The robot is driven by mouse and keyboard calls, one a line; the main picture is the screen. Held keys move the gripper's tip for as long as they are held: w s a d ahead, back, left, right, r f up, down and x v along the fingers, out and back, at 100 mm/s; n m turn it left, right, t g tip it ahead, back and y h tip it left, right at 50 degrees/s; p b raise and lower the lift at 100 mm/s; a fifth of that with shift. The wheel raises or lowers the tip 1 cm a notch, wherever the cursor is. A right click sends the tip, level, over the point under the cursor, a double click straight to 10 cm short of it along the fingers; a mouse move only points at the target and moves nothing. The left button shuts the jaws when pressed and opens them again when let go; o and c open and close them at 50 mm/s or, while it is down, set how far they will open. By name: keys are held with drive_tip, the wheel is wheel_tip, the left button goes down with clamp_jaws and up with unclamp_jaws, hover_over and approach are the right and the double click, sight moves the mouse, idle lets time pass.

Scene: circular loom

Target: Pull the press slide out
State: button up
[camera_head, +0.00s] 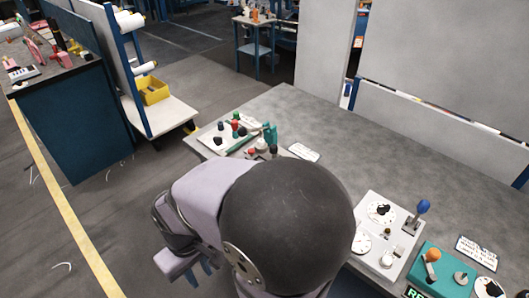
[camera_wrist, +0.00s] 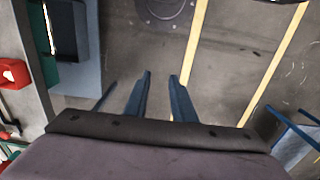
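I cannot make out which part is the press slide. The grey worktop (camera_head: 290,105) carries a white panel (camera_head: 388,205) with dials and a blue-knobbed lever (camera_head: 422,208). Beside it is a teal box (camera_head: 445,262) with an orange-knobbed lever (camera_head: 432,256). At the worktop's far left end is a white panel with red, black and green parts (camera_head: 238,130). My arm hides part of the worktop's front. My gripper (camera_wrist: 160,76) points down over the floor, with its two blue fingers apart and nothing between them.
A trolley with a yellow bin (camera_head: 152,90) and a dark blue cabinet (camera_head: 72,125) stand at the left. Yellow lines cross the floor. A red box (camera_wrist: 14,73) shows at the wrist view's left edge. The worktop's middle is clear.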

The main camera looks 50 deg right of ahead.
drive_tip(key=o, duration=0.4)
drive_tip(key=w, duration=0.2)
drive_tip(key=w+m+t, duration=0.1)
drive_tip(key=w, duration=0.1)
drive_tip(key=w+f+t, duration=0.1)
drive_tip(key=w, duration=0.2)
drive_tip(key=shift+d+y, duration=0.25)
drive_tip(key=shift+y, duration=0.05)
drive_tip(key=shift+c, duration=0.2)
drive_tip(key=w+d+m+t+h+b, duration=0.2)
drive_tip(key=w+d+m+t+h, duration=0.3)
drive_tip(key=w+d, duration=1.1)
drive_tip(key=m+g+h+b, duration=0.1)
drive_tip(key=m+g+h, duration=0.2)
drive_tip(key=m+h, duration=0.6)
approach(273, 147)
drive_tip(key=w+d, duration=0.1)
drive_tip(key=d, duration=0.2)
drive_tip(key=shift+g, duration=0.3)
drive_tip(key=shift+f+p+x, duration=0.25)
drive_tip(key=shift+p+x, duration=0.35)
drive_tip(key=shift+x, duration=1.35)
drive_tip(key=shift+f+p+x, duration=0.2)
drive_tip(key=shift+p+x, duration=0.35)
drive_tip(key=shift+x, duration=1.4)
drive_tip(key=shift+a, duration=0.2)
drive_tip(key=shift+w, duration=0.1)
clamp_jaws()
